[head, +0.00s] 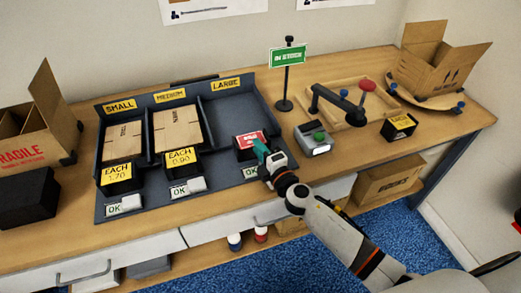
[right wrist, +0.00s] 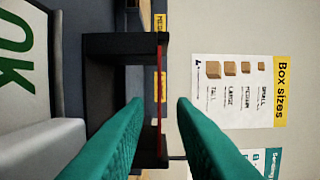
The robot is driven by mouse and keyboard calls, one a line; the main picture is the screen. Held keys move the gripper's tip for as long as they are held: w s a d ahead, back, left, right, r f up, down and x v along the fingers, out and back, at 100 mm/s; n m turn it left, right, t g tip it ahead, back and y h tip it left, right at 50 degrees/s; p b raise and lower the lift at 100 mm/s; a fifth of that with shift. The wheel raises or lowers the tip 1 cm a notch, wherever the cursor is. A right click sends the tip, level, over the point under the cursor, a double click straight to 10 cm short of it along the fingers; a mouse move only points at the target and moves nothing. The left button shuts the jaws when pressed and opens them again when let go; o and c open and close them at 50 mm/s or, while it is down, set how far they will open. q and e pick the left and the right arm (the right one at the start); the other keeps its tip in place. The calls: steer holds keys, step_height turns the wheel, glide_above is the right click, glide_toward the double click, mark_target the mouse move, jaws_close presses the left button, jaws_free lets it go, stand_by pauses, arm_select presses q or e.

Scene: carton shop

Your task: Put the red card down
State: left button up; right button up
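The red card (head: 247,139) with white print leans on a black holder (head: 250,153) in front of the LARGE compartment. In the right wrist view the card is a thin red edge (right wrist: 160,85) along the black holder (right wrist: 110,45). My right gripper (head: 260,148) is at the card in the head view. In the right wrist view its teal fingers (right wrist: 160,103) are apart, with the card's edge in the gap between them and visible space on either side. The fingers hide part of the holder. My left gripper is in neither view.
Yellow price cards (head: 117,174) stand before the SMALL and MEDIUM compartments of the dark tray (head: 228,115). White OK tags (head: 188,187) lie along its front. A green sign (head: 288,56), a button box (head: 314,140) and an open carton (head: 440,62) stand to the right.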

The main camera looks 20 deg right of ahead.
steer(key=shift+r+p, duration=0.5)
steer(key=b+v, duration=0.2)
steer(key=v, duration=1)
steer(key=shift+f, duration=0.15)
